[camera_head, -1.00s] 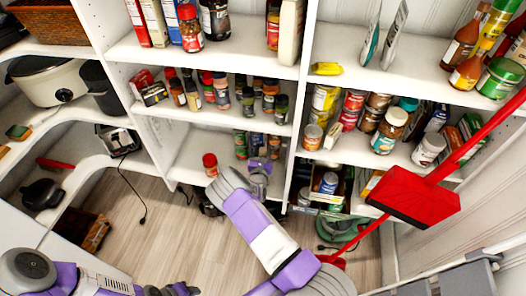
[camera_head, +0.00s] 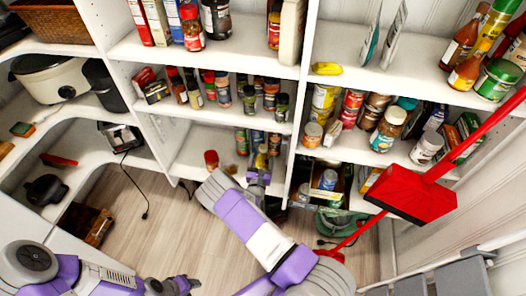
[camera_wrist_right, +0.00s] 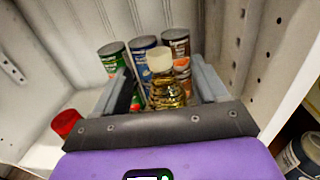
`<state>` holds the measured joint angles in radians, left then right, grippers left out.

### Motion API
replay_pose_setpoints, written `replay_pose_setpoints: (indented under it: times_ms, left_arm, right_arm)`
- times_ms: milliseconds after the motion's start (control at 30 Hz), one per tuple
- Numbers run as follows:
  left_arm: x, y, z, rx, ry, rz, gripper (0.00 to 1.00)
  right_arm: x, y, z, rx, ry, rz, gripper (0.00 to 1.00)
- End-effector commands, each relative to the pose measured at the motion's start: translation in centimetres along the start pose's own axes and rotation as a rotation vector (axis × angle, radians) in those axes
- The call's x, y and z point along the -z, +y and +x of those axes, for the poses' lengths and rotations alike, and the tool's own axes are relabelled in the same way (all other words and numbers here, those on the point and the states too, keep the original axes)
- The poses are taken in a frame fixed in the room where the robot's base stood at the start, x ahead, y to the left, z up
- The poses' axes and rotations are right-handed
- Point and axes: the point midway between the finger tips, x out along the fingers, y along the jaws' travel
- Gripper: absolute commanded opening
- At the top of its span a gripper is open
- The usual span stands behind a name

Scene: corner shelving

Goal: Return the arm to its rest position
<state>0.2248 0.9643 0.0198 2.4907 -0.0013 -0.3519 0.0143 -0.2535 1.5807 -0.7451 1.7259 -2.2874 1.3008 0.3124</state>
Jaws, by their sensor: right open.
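My right gripper (camera_head: 259,172) is open at the front of the lower middle shelf (camera_head: 190,163). In the right wrist view, its two fingers (camera_wrist_right: 164,78) stand apart. A clear bottle of yellowish contents with a white cap (camera_wrist_right: 166,92) stands upright between or just beyond them; I cannot tell whether they touch it. The bottle also shows small in the head view (camera_head: 262,158). My right arm (camera_head: 265,243) reaches up from the bottom edge. My left arm (camera_head: 70,275) is folded at the lower left, its end (camera_head: 175,287) partly cut off, so its jaw state is unclear.
Several cans (camera_wrist_right: 145,48) stand behind the bottle. A red-capped jar (camera_head: 211,160) stands left of my right gripper, and its red cap (camera_wrist_right: 66,123) is close in the wrist view. Shelf walls flank the arm. A red broom (camera_head: 415,190) leans at right. The floor (camera_head: 160,220) is mostly clear.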

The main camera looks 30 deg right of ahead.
Motion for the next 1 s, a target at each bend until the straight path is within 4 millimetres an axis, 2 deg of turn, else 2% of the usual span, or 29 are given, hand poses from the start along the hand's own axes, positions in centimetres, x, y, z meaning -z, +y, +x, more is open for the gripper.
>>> replay_pose_setpoints:
  times_ms: [133,733,867,967,1000]
  left_arm:
    - [0.0,0.1,-0.2,0.000,0.000,0.000,0.43]
    - [0.0,0.1,-0.3,0.000,0.000,0.000,0.43]
    - [0.0,0.3,-0.8,0.000,0.000,0.000,0.43]
    - [-0.1,0.5,-1.3,0.000,0.000,0.000,0.43]
    - [-0.1,0.5,-1.4,0.000,0.000,0.000,0.43]
  right_arm:
    - [0.0,0.0,-0.8,0.000,0.000,0.000,0.72]
    - [-0.1,-0.3,-1.0,0.029,0.009,0.014,0.72]
    - [-0.1,-1.7,-1.9,0.184,0.065,0.089,0.72]
    - [0.8,-3.4,-4.2,0.385,0.167,0.189,0.72]
    - [1.5,-4.2,-5.6,0.475,0.225,0.233,0.72]
